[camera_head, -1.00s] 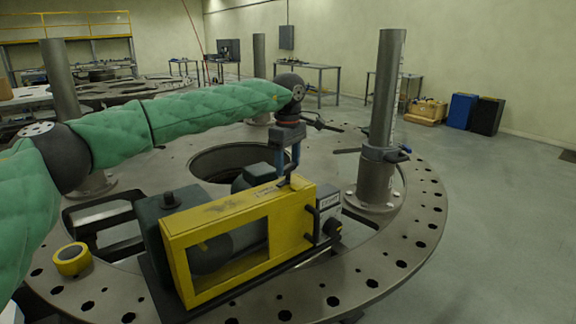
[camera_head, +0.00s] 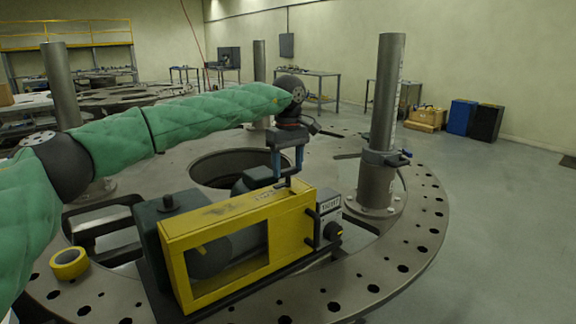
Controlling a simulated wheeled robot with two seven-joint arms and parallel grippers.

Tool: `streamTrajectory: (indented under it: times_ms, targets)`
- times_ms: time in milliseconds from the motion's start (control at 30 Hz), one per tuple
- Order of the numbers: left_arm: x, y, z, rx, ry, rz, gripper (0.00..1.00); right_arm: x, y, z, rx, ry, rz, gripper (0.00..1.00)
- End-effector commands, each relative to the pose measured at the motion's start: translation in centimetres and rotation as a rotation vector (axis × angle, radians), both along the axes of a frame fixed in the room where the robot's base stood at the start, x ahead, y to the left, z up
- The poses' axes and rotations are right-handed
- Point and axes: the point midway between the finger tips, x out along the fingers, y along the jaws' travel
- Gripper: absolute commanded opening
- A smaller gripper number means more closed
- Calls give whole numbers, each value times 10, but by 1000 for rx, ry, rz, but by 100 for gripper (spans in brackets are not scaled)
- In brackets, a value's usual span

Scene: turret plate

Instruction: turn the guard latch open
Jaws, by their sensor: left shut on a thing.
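A yellow guard frame (camera_head: 180,240) with a window stands over a dark machine on the turret plate (camera_head: 420,215). A small latch (camera_head: 284,183) sits on the top of the guard near its right end. My left gripper (camera_head: 287,174) reaches down from above and is shut on the latch, its two blue-grey fingers pointing down. The fingertips hide most of the latch, so its exact angle is hard to tell. My right gripper is not in view.
A steel post (camera_head: 384,120) with a clamp rises from the plate right of the guard. A yellow tape roll (camera_head: 69,262) lies on the plate at left. A grey box with a knob (camera_head: 333,231) sits at the guard's right end. A large round hole (camera_head: 215,168) opens behind.

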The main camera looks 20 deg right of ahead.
Motion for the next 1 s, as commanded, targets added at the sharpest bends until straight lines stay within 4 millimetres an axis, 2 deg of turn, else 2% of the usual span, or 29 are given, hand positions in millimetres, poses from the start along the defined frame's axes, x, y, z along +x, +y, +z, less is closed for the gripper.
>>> streamTrajectory:
  times_ms: [133, 167, 233, 267, 667, 867, 1000]
  targets:
    - [1, 0, 3, -3, -4, 1, 34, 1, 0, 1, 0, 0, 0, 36]
    - [1, 0, 3, -3, -4, 1, 62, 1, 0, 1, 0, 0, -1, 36]
    - [1, 0, 2, -2, -3, 1, 76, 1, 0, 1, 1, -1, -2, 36]
    - [1, 0, 2, -2, -3, 1, 78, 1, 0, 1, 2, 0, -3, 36]
    - [0, 0, 5, -1, -3, 1, 78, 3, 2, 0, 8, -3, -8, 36]
    - [1, 0, 25, -1, -3, 1, 78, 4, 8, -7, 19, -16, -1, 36]
    - [1, 0, 47, -2, -4, 1, 78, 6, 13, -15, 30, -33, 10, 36]
